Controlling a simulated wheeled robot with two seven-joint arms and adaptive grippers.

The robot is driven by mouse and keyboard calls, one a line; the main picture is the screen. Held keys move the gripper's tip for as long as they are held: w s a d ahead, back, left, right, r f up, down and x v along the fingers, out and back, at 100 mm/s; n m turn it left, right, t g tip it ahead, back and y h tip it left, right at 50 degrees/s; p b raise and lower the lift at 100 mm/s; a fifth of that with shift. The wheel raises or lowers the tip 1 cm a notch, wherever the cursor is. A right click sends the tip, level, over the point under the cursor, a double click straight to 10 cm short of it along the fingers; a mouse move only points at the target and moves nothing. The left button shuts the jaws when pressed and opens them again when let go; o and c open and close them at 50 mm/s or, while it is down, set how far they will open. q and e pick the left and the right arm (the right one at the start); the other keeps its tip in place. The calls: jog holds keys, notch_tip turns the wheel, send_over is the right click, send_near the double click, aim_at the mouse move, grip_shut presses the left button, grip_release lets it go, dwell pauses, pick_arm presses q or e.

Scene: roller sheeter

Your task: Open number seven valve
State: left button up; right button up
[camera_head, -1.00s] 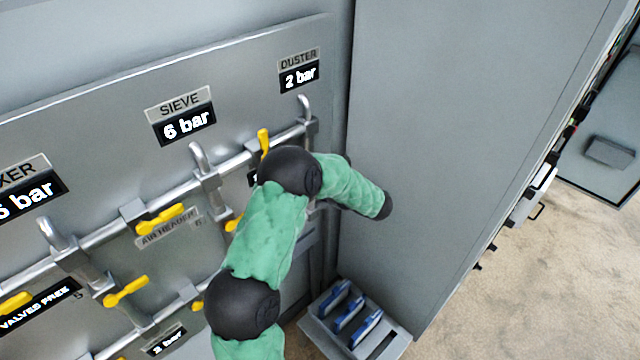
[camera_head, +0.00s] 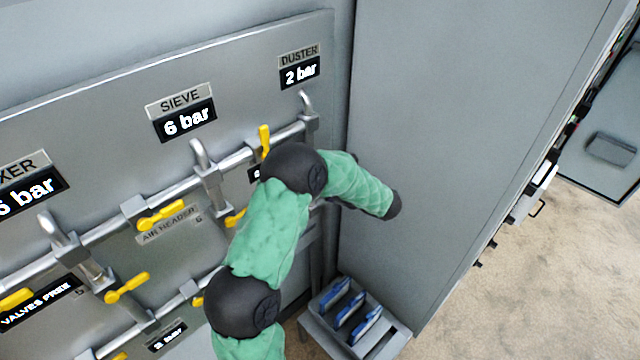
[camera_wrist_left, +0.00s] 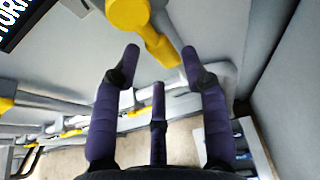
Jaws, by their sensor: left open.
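The panel carries yellow valve handles; tags 5 and 6 are readable in the head view, but no tag 7 is. An upright yellow handle (camera_head: 264,141) stands on the upper pipe right of SIEVE; another handle (camera_head: 236,217), partly hidden by my arm, shows beside tag 6. In the left wrist view, my left gripper (camera_wrist_left: 160,52) is open, with purple fingers. A large yellow valve handle (camera_wrist_left: 146,28) lies just ahead of and between the fingertips; I cannot tell whether they touch it. My arm hides the gripper in the head view. My right gripper is not in view.
Silver pipes (camera_head: 100,232) run across the panel (camera_head: 100,120). A tall grey cabinet side (camera_head: 440,120) stands close on the right. A grey tray (camera_head: 395,342) with blue items sits below. Beige floor (camera_head: 540,280) is open at the right.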

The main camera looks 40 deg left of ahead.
pick_arm(q)
jog(key=v, duration=0.9)
jog(key=shift+d, duration=0.25)
jog(key=shift+s+r, duration=0.1)
